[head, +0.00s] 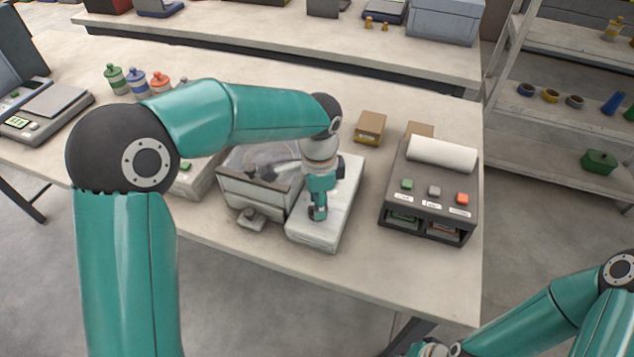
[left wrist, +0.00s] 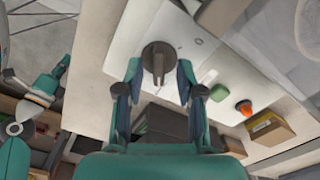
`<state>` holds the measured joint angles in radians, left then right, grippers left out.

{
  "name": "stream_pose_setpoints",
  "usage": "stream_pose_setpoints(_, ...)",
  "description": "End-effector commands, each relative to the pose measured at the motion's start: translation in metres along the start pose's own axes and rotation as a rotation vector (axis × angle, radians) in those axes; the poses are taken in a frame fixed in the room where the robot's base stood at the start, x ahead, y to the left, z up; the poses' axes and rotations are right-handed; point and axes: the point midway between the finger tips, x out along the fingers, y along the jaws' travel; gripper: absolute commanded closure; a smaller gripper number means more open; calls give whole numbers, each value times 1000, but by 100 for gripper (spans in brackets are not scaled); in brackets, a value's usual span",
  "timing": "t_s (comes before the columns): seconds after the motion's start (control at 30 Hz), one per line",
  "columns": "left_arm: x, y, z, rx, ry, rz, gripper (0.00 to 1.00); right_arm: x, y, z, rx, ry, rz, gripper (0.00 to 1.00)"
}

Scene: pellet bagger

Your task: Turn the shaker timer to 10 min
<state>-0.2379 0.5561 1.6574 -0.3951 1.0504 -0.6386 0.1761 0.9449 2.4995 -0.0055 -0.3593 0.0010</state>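The shaker timer is a dark round knob (left wrist: 157,62) with a raised grip bar, on a white panel in the left wrist view. The bar runs roughly up and down in that picture; no minute scale is readable. My left gripper (left wrist: 159,72) is open, its two fingers on either side of the knob with narrow gaps; contact is not clear. In the head view my left gripper (head: 318,207) points down over the white housing (head: 310,236) and hides the knob. My right arm shows at the lower right; its gripper (head: 430,349) is mostly cut off.
A dark device (head: 428,195) with green, grey and red buttons stands to the right. A green button (left wrist: 219,93) and an orange-red knob (left wrist: 244,107) show near the timer. Small bottles (head: 137,82) stand at the back left.

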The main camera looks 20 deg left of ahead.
Motion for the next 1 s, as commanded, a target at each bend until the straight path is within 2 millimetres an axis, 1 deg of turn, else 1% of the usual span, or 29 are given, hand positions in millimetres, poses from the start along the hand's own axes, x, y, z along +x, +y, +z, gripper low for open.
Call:
stream_pose_setpoints(0.17,-28,-1,-1,0,4,-4,62,0,0,0,0,0,0,100)
stream_pose_setpoints(0.4,-76,-1,-2,0,5,-5,62,0,0,0,0,0,0,100)
stream_pose_setpoints(0.53,-96,-1,-1,0,3,-4,62,0,0,0,0,0,0,100)
stream_pose_setpoints(0.7,-110,-1,-1,2,1,-2,62,0,0,0,0,0,0,100)
stream_pose_setpoints(1.0,-112,-1,0,2,0,-1,62,0,0,0,0,-1,0,100)
